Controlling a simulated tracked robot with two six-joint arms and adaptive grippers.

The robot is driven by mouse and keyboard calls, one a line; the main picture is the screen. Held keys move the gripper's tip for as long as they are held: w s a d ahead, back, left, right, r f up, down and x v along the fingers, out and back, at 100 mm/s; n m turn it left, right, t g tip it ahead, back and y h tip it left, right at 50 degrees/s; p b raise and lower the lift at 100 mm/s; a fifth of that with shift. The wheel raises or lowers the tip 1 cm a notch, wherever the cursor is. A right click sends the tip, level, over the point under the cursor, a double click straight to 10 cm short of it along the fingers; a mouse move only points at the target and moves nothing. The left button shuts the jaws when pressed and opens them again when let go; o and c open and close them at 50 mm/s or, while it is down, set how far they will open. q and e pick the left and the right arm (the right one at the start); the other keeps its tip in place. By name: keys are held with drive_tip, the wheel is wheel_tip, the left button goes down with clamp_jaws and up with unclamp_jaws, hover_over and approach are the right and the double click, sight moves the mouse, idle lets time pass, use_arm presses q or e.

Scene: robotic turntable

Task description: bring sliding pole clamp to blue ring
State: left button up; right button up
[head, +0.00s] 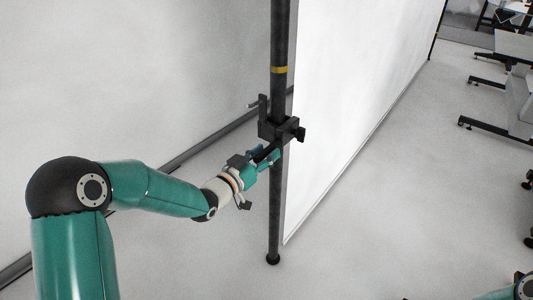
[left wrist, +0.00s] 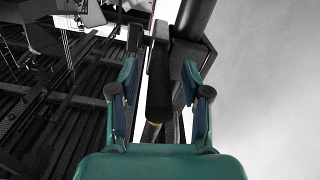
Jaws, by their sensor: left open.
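The sliding pole clamp (head: 279,129) is a black block around the dark upright pole (head: 275,210), below a yellow band. It has a bar sticking up at its left and a knob at its right. My left gripper (head: 270,153) is just below and against the front of the clamp. In the left wrist view, my left gripper (left wrist: 160,78) is open, with a black handle-like bar (left wrist: 159,88) of the clamp between its fingers. Contact with the fingers cannot be told. No blue ring can be made out. My right gripper is not in view.
The yellow band (head: 279,70) is on the upper pole. A white panel (head: 350,100) stands close at the pole's right, and a pale wall (head: 130,70) is behind at the left. Desk frames (head: 490,125) stand far right. The floor near the pole's foot is clear.

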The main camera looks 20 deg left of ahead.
use_arm(q)
drive_tip(key=shift+w+d, duration=0.15)
drive_tip(key=shift+w, duration=0.2)
clamp_jaws()
